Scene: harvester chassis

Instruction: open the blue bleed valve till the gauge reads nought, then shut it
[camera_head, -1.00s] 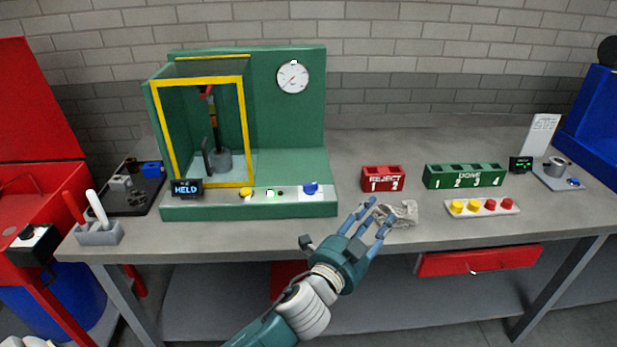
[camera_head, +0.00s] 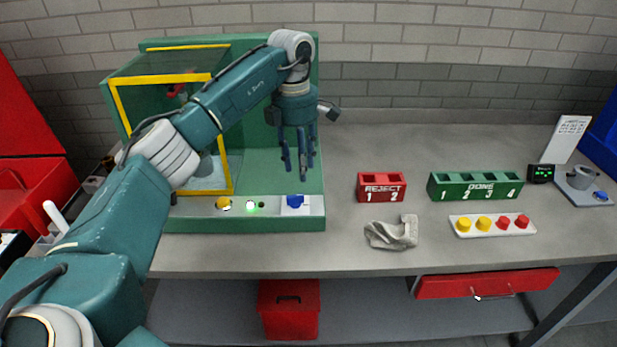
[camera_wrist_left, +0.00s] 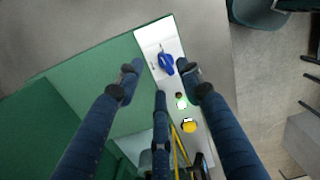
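The blue bleed valve (camera_head: 295,201) sits on a white plate at the right end of the green rig's front ledge. It also shows in the left wrist view (camera_wrist_left: 166,62), just beyond my fingertips. My left gripper (camera_head: 300,172) hangs fingers down above and slightly behind the valve, apart from it. In the left wrist view the gripper (camera_wrist_left: 160,78) has its fingers spread, with nothing between them. The gauge on the rig's back panel is hidden behind my left arm, so its reading cannot be seen. My right gripper is not in view.
A yellow button (camera_head: 223,203) and a lit green button (camera_head: 251,206) lie left of the valve. A yellow-framed guard (camera_head: 226,150) stands behind my arm. A red reject rack (camera_head: 382,187), a grey cloth (camera_head: 392,232) and a green done rack (camera_head: 476,186) are to the right.

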